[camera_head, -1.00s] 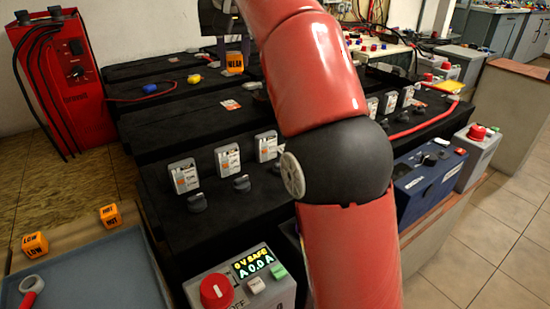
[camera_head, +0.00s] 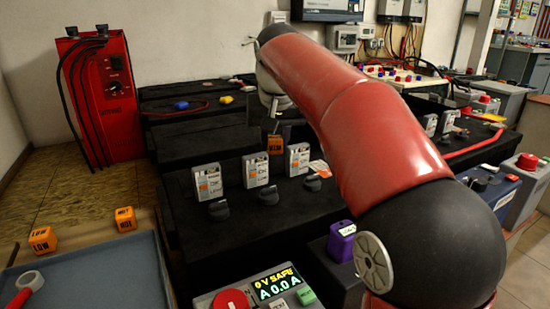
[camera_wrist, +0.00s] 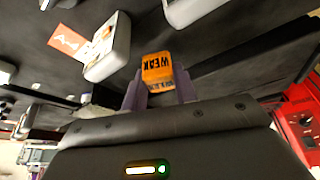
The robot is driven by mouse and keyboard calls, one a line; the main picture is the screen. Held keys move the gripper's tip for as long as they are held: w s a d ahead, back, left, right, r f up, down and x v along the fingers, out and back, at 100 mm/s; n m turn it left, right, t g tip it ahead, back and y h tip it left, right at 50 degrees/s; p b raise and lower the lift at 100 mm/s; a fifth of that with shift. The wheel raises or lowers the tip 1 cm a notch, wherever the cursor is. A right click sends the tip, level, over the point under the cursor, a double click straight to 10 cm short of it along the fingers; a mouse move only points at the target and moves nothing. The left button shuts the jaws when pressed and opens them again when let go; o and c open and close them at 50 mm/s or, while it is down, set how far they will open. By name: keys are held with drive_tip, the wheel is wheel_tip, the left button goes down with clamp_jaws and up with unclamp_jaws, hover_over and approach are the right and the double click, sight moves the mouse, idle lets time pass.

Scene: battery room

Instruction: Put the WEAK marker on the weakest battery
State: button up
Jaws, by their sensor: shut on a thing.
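The orange WEAK marker (camera_head: 275,144) is a small cube with black lettering. It also shows in the wrist view (camera_wrist: 157,67), between the two fingers. My gripper (camera_head: 274,128) is shut on it, above the black battery bank (camera_head: 185,235), behind a front row of white label units. Those units are the left (camera_head: 207,184), middle (camera_head: 256,171) and right (camera_head: 298,159) ones; each has a dark knob before it. Their print is too small to read surely. In the wrist view, a white unit (camera_wrist: 107,47) and a red-orange tag (camera_wrist: 67,40) lie beyond the marker.
Orange LOW (camera_head: 42,240) and HOT (camera_head: 125,219) cubes stand behind a blue-grey tray (camera_head: 95,275). A red charger (camera_head: 105,95) stands at back left. A meter box (camera_head: 262,290) reads 0 V SAFE. My arm hides the right-middle.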

sight(275, 153)
drive_tip(key=shift+f+b, duration=0.45)
drive_tip(key=shift+f, duration=1.25)
drive_tip(key=shift+f, duration=0.15)
drive_tip(key=o, duration=0.7)
drive_tip(key=shift+c, duration=0.2)
drive_tip(key=shift+s+r, duration=0.1)
drive_tip(key=shift+r, duration=0.5)
drive_tip(key=p+v, duration=0.3)
drive_tip(key=v, duration=0.8)
